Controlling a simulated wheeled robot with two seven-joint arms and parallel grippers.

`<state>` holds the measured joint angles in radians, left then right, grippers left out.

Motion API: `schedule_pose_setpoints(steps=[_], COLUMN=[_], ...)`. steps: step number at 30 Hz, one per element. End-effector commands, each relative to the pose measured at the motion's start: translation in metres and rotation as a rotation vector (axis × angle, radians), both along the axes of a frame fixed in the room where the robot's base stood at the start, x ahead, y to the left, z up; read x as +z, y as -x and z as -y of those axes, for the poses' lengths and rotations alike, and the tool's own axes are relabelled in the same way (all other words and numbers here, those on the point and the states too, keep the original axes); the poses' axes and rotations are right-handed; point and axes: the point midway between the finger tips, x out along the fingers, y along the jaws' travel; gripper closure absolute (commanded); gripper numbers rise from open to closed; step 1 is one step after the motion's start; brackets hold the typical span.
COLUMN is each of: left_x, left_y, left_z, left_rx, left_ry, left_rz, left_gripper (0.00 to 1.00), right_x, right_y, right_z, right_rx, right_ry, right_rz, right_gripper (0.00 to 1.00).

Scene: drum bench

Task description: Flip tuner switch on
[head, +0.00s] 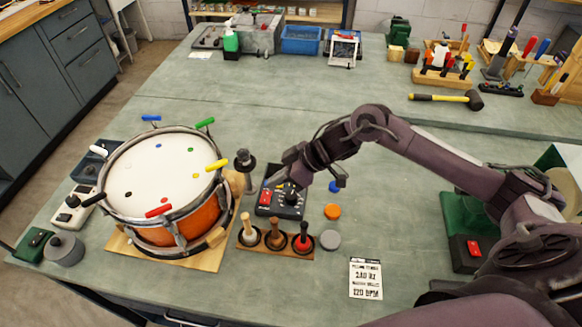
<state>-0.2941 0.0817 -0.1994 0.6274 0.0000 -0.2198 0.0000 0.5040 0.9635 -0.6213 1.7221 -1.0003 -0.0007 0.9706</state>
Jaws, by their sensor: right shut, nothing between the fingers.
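A dark box (281,205) with a red switch (266,197) and a dial with white marks sits on the bench, right of the drum. It appears to be the tuner; no readable label confirms this. My right gripper (275,180) is shut and empty, pointing down-left at the box's far edge, close to the red switch. The arm covers part of the box's far side. I cannot tell whether the fingertips touch the box, or which way the switch is set. My left gripper is out of view.
The drum (150,175) with coloured pegs stands left on a wooden board. A rack (275,246) with several handled tools lies in front of the box. Orange (332,211) and grey (330,239) discs and a printed card (366,278) lie to the right.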

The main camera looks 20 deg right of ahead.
Motion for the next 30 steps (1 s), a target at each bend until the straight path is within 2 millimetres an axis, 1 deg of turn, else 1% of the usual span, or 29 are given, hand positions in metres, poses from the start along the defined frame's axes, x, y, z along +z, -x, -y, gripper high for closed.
schedule_pose_setpoints(steps=[1,3,7,9,12,16,24,27,30], left_x=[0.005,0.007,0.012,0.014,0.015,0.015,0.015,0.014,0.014], left_y=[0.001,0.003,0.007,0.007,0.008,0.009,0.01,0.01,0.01], left_z=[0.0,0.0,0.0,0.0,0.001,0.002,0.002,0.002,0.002], left_rx=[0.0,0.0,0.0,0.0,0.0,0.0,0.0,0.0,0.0], left_ry=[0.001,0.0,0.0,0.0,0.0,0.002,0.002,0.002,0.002], left_rz=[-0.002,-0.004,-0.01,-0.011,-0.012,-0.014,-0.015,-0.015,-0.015], left_gripper=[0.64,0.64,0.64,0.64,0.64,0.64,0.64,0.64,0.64], right_x=[-0.005,-0.015,-0.036,-0.044,-0.051,-0.056,-0.056,-0.062,-0.06], right_y=[-0.004,-0.008,-0.005,-0.004,-0.004,-0.003,-0.003,0.0,-0.002], right_z=[-0.008,-0.017,-0.016,-0.016,-0.017,-0.017,-0.017,-0.018,-0.018], right_rx=[0.0,0.001,-0.002,-0.001,0.0,0.0,0.0,0.002,0.0], right_ry=[-0.005,-0.002,0.001,0.0,0.0,0.0,0.002,0.021,0.026], right_rz=[0.0,-0.001,-0.003,-0.002,0.0,0.002,0.002,0.029,0.04], right_gripper=[1.0,1.0,1.0,1.0,1.0,1.0,1.0,1.0,1.0])
